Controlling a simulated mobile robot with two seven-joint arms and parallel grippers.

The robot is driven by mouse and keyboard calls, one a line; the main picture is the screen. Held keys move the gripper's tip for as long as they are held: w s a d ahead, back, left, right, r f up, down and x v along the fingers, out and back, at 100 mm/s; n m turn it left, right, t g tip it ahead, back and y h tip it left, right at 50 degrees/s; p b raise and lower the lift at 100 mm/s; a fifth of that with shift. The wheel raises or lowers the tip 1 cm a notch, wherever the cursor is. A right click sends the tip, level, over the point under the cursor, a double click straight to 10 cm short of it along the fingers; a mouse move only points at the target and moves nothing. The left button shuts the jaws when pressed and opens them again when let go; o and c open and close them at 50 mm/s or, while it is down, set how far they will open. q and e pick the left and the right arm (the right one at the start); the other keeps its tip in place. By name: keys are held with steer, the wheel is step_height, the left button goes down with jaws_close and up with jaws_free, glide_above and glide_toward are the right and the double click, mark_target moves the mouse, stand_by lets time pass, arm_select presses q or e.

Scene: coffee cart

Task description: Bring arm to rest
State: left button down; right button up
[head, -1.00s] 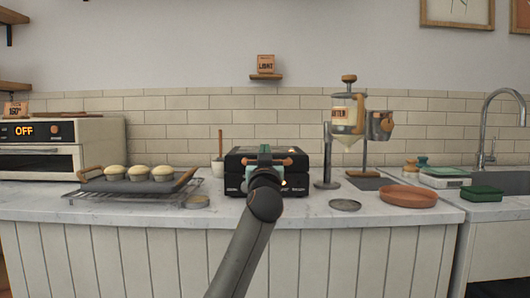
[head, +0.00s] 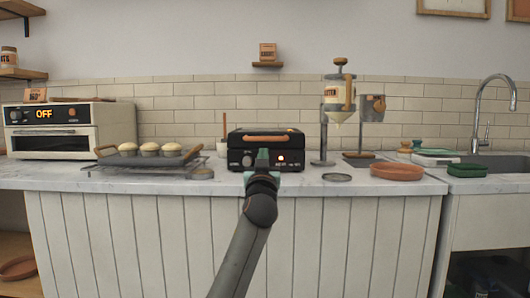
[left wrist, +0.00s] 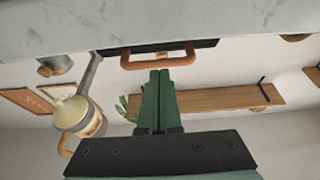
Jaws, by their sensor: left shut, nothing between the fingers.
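My left gripper (head: 262,158) is in front of the black waffle-iron-like appliance (head: 284,139), near the counter's front edge in the head view. Its green fingers (left wrist: 158,101) are together and empty in the left wrist view. The appliance's lid is down, its copper handle (head: 265,138) is just above and behind the fingers, and a small light glows on its front. The handle also shows in the left wrist view (left wrist: 158,62), apart from the fingertips. My right gripper is in neither view.
A rack (head: 120,168) with a muffin tray stands left of the appliance, beside an oven (head: 65,130) reading OFF. A batter dispenser (head: 339,100), a small dish (head: 337,177) and a terracotta plate (head: 397,172) stand right of it. Space in front of the counter (head: 330,230) looks clear.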

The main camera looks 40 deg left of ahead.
arm_select(q)
steer(key=shift+s+d+f, duration=0.1)
steer(key=shift+s+f, duration=0.05)
steer(key=shift+f, duration=0.15)
